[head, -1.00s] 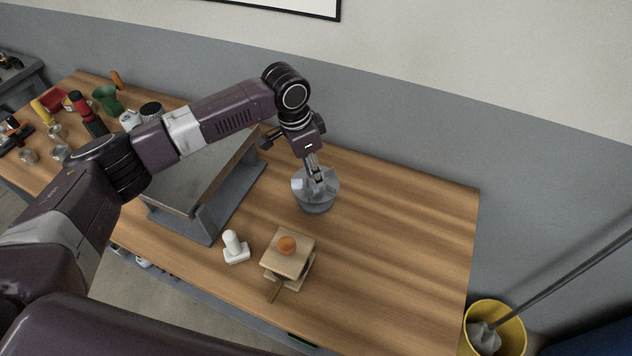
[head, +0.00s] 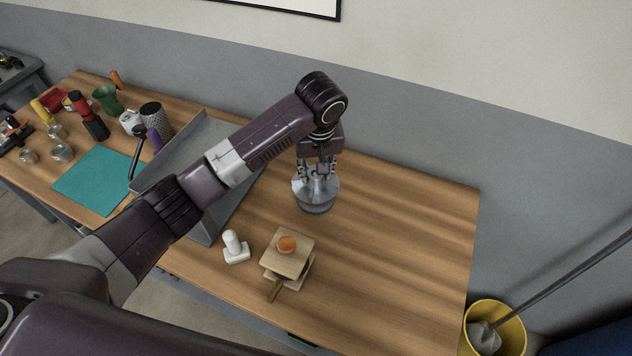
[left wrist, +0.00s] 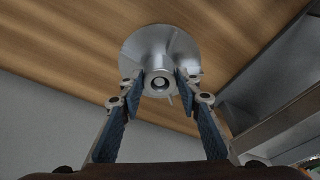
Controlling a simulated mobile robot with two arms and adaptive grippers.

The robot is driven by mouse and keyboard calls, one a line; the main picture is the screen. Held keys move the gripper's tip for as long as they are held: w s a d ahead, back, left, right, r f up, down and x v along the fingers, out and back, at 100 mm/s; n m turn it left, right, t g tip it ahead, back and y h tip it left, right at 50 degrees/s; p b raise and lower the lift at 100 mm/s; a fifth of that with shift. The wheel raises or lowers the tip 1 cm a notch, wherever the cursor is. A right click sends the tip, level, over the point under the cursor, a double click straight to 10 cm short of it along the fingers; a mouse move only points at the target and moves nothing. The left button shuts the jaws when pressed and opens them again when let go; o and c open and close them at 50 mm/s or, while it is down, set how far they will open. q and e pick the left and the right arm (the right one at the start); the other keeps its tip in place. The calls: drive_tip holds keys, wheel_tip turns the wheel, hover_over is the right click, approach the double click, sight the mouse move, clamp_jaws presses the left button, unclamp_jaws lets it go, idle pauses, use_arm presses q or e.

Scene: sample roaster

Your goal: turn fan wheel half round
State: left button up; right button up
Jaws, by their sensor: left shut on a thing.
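The fan wheel (head: 315,205) is a round grey metal piece on the wooden table, right of the grey metal stand. In the left wrist view its pale disc and central hub (left wrist: 160,83) face the camera. My left gripper (head: 317,180) reaches down from above, and its two fingers stand on either side of the hub. In the left wrist view the fingertips (left wrist: 160,92) are shut on the hub from both sides. The wheel's far underside is hidden. My right gripper is not in view.
The grey metal stand (head: 205,225) is close on the left. A white block with a knob (head: 235,250) and a wooden piece with an orange knob (head: 288,262) stand in front. The table's right side is clear. A yellow bucket (head: 510,335) stands beyond its right edge.

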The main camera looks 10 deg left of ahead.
use_arm(q)
drive_tip(key=n, duration=0.3)
drive_tip(key=shift+d+f+n+g+y, duration=0.1)
drive_tip(key=shift+d+n+g+y, duration=0.15)
drive_tip(key=shift+n+g+y, duration=0.05)
drive_tip(key=n, duration=0.2)
drive_tip(key=shift+a+n, duration=0.1)
drive_tip(key=shift+n, duration=0.3)
drive_tip(key=shift+y, duration=0.3)
drive_tip(key=o, duration=1)
drive_tip(key=shift+w, duration=0.1)
drive_tip(key=p+v, duration=0.2)
drive_tip(key=p, duration=0.1)
drive_tip(key=p+v, duration=0.2)
drive_tip(key=p, duration=0.1)
drive_tip(key=w+a+p+v, duration=0.1)
drive_tip(key=p+v, duration=0.2)
drive_tip(key=shift+a+r, duration=0.1)
drive_tip(key=shift+r, duration=0.15)
drive_tip(key=shift+f, duration=0.15)
